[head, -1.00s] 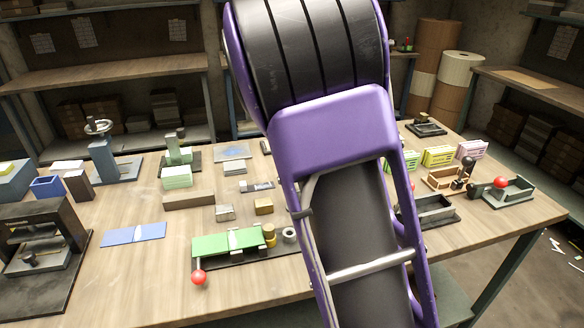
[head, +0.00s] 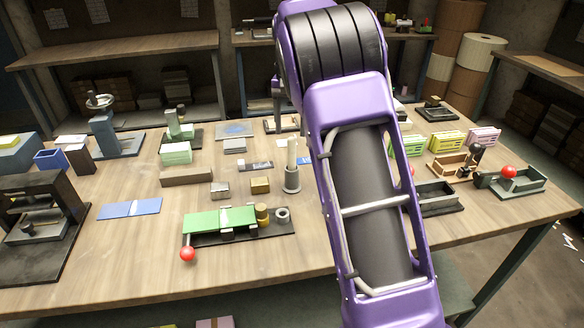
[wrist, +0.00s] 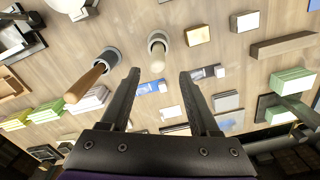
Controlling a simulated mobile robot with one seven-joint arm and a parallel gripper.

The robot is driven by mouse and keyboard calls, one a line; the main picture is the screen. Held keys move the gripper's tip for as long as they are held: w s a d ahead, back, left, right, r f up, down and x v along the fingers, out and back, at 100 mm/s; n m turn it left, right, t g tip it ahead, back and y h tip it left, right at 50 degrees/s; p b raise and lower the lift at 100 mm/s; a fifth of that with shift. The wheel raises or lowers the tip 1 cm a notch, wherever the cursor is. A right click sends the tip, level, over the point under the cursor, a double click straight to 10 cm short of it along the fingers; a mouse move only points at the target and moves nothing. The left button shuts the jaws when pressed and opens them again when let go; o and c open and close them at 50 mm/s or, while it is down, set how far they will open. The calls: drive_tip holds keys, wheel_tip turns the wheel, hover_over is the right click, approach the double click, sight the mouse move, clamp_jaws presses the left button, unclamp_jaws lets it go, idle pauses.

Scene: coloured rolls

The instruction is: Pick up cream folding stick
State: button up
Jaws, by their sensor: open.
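The cream folding stick (head: 292,153) stands upright in a small grey round holder (head: 292,182) near the middle of the table in the head view. In the wrist view the cream stick (wrist: 157,57) shows in its holder (wrist: 158,38), just beyond the gap between my fingertips. My gripper (wrist: 160,76) is open, with nothing between its fingers. The fingers point toward the stick, one on either side of its line. I cannot tell the height between gripper and stick. In the head view my arm hides part of the table right of the stick.
In the wrist view a wooden-handled tool (wrist: 84,83) leans from a second round holder (wrist: 107,60), close to my left finger. A green-topped fixture with a red knob (head: 222,220) is left of the stick. Small blocks (head: 260,185) lie nearby.

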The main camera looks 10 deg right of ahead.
sight(291, 137)
wheel_tip(291, 137, down, 3)
drive_tip(key=shift+f, duration=0.15)
drive_tip(key=shift+s+d+f+b, duration=0.1)
drive_tip(key=shift+f+b, duration=0.15)
drive_tip(key=shift+f, duration=0.65)
drive_tip(key=shift+s+a+f+b, duration=0.1)
drive_tip(key=shift+f+b, duration=0.1)
drive_tip(key=shift+f, duration=0.65)
drive_tip(key=shift+s+d+f+b, duration=0.1)
drive_tip(key=shift+f+b, duration=0.15)
drive_tip(key=shift+f, duration=0.65)
clamp_jaws()
